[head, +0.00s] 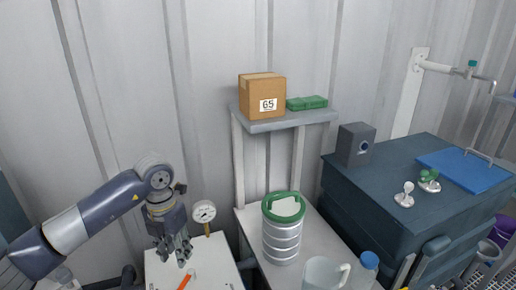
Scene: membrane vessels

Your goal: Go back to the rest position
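My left arm comes in from the left, and its gripper (175,256) points down above the white table at the lower left. Its fingers are small and overlap in this view, so I cannot tell whether they are open or shut. I see nothing clearly held in them. An orange stick-like item (185,281) lies on the white table (215,272) just below the gripper. A round pressure gauge (204,212) stands to the right of the gripper, apart from it. My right gripper is not in view.
A ribbed metal vessel with a green rim (282,240) stands on a grey bench, with a clear jug (322,273) and blue-capped bottle (368,266) nearby. A shelf (285,122) holds a cardboard box (262,95). A dark cabinet (375,196) stands at right.

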